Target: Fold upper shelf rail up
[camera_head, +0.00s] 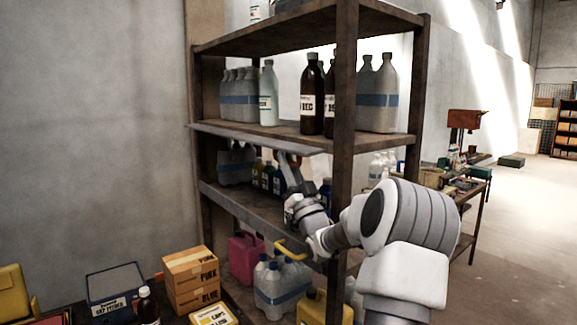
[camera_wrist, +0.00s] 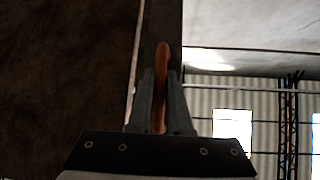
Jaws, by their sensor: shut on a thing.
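The upper shelf rail (camera_head: 255,140) is a long grey strip along the front of the middle board of the rack. It sticks outward from the board's front edge and looks nearly level in the head view. Its orange handle shows in the wrist view (camera_wrist: 162,60), between my two fingers. My gripper (camera_head: 291,168) reaches up from below the rail and is shut on this handle. The wrist view shows my gripper (camera_wrist: 161,98) with a finger on each side of the handle.
The upper shelf (camera_head: 285,130) holds several bottles behind the rail. A lower rail (camera_head: 238,207) with a yellow handle (camera_head: 291,249) runs below my wrist. The rack's front post (camera_head: 344,110) stands close to my forearm. Boxes (camera_head: 190,278) stand at lower left.

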